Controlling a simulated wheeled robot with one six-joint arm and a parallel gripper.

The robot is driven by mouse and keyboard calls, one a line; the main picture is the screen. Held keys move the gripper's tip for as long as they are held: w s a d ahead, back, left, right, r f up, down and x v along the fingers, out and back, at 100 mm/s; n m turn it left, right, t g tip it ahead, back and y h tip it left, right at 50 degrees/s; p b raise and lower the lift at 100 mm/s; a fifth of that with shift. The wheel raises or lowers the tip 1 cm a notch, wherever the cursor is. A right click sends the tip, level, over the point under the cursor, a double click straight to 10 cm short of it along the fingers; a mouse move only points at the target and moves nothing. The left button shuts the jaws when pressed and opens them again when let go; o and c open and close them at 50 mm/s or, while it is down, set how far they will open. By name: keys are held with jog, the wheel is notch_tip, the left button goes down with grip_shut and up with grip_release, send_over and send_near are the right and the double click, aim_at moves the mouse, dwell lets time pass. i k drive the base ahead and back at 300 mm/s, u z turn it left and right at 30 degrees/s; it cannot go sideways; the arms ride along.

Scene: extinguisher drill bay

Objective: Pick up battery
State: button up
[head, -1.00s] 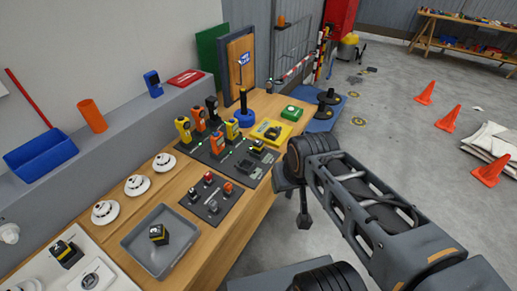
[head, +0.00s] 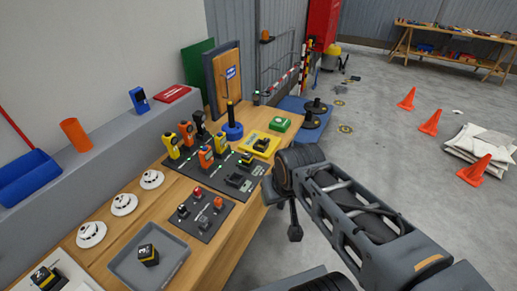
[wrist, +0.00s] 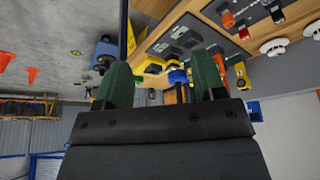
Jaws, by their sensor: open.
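Several black-and-yellow batteries show in the head view. One battery (head: 148,255) stands in the grey tray (head: 178,262) at the front of the bench. Another battery (head: 45,277) is on a white board at the lower left corner. A third battery (head: 247,158) sits at the black charger mat (head: 222,178). My gripper (wrist: 163,78) is open and empty in the wrist view, its two green fingers apart. In the head view my arm's end hangs beside the bench's right edge, apart from the batteries. The fingers are not clear there.
Upright yellow and orange handsets (head: 206,156), a yellow case (head: 260,145) and white round detectors (head: 124,204) crowd the bench. Orange cones (head: 430,123) stand on the floor at right. Open floor lies between.

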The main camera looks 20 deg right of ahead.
aim_at(247, 157)
jog(key=z, duration=1.6)
jog(key=i, duration=0.95)
jog(key=u, duration=2.9)
